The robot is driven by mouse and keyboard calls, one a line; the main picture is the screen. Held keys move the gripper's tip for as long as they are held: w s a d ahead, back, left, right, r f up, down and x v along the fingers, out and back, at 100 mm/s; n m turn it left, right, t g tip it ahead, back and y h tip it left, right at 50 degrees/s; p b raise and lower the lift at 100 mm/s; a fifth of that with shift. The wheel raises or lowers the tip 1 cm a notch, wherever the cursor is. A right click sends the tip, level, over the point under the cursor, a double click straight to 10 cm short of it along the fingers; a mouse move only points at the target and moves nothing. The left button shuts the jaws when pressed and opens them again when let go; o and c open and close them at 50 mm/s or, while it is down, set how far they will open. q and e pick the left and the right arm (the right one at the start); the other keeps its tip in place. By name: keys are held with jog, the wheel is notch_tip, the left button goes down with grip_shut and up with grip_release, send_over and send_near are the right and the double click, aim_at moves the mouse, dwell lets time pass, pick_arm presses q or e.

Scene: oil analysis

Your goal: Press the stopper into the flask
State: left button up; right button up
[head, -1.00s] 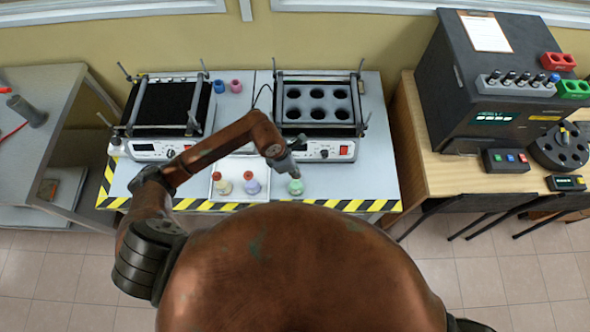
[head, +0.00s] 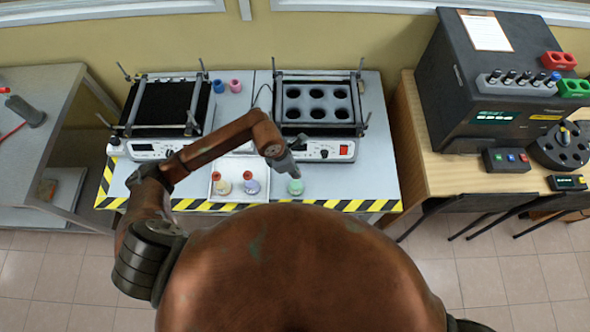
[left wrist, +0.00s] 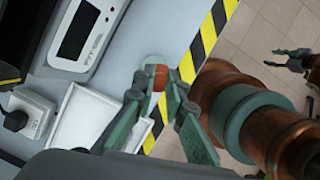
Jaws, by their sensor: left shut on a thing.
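The flask (head: 295,187) with pale green contents stands upright near the front edge of the bench. My left gripper (head: 299,174) is right above it in the head view. In the left wrist view, my left gripper (left wrist: 158,92) is shut on a red-orange stopper (left wrist: 160,77). The pale rim of the flask (left wrist: 153,61) shows next to the stopper. I cannot tell how deep the stopper sits in the neck. My right gripper (left wrist: 289,57) shows small at the right of the left wrist view, over the floor, apparently open and empty.
Behind stand a flat black-topped device (head: 170,103) and a heating block (head: 317,103) with round wells. Yellow-black tape (head: 345,205) marks the bench's front edge.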

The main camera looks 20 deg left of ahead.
dwell(0.3)
pick_arm(q)
jog(key=shift+f, duration=0.15)
dwell(0.3)
jog(key=shift+b, duration=0.4)
dwell(0.4)
dwell(0.4)
jog(key=o, duration=0.8)
jog(key=o, duration=0.5)
